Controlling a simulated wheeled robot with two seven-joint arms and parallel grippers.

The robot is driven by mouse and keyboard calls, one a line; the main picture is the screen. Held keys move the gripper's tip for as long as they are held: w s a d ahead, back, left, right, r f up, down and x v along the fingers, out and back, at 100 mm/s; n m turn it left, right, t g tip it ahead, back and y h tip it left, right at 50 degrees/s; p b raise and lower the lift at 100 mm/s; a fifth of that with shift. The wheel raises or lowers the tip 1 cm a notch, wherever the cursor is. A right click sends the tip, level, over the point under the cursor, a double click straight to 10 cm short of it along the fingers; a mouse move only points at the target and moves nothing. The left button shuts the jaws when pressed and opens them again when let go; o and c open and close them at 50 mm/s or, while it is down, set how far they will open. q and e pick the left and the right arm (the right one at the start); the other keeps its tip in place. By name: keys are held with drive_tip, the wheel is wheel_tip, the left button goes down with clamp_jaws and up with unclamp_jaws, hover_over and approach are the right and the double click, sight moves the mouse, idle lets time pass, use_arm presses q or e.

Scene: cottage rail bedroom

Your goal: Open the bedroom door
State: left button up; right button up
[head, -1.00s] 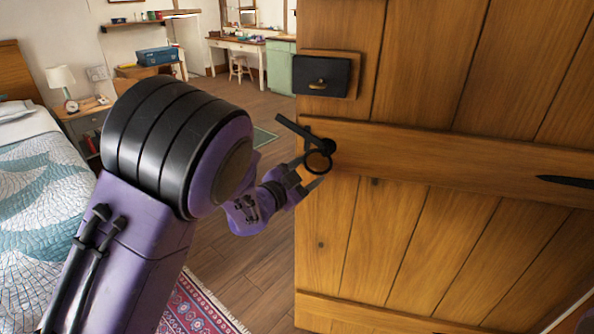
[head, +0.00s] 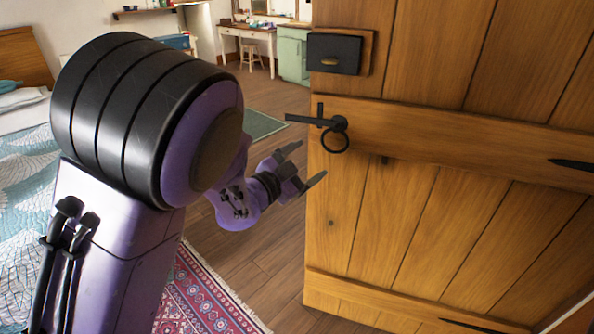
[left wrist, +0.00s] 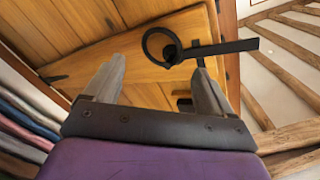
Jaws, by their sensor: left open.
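The wooden plank bedroom door (head: 420,220) stands on the right of the head view, with an open gap to the room on its left. Near its free edge are a black ring handle (head: 334,140) and a latch bar (head: 310,121), with a black lock box (head: 333,54) above. My left gripper (head: 306,162) is open and empty, just left of and below the ring, apart from it. In the left wrist view, the ring (left wrist: 148,45) and the latch bar (left wrist: 225,48) show beyond the two spread fingers (left wrist: 165,85). My right gripper is not in view.
A bed (head: 25,180) is at the left. A patterned red rug (head: 205,300) and open wood floor (head: 262,255) lie left of the door. A desk (head: 232,33), stool (head: 256,48) and green cabinet (head: 293,55) stand at the back.

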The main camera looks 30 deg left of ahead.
use_arm(q)
drive_tip(key=v, duration=0.5)
drive_tip(key=shift+s+d+r+b, duration=0.15)
drive_tip(key=shift+s+b, duration=0.15)
drive_tip(key=shift+b, duration=0.05)
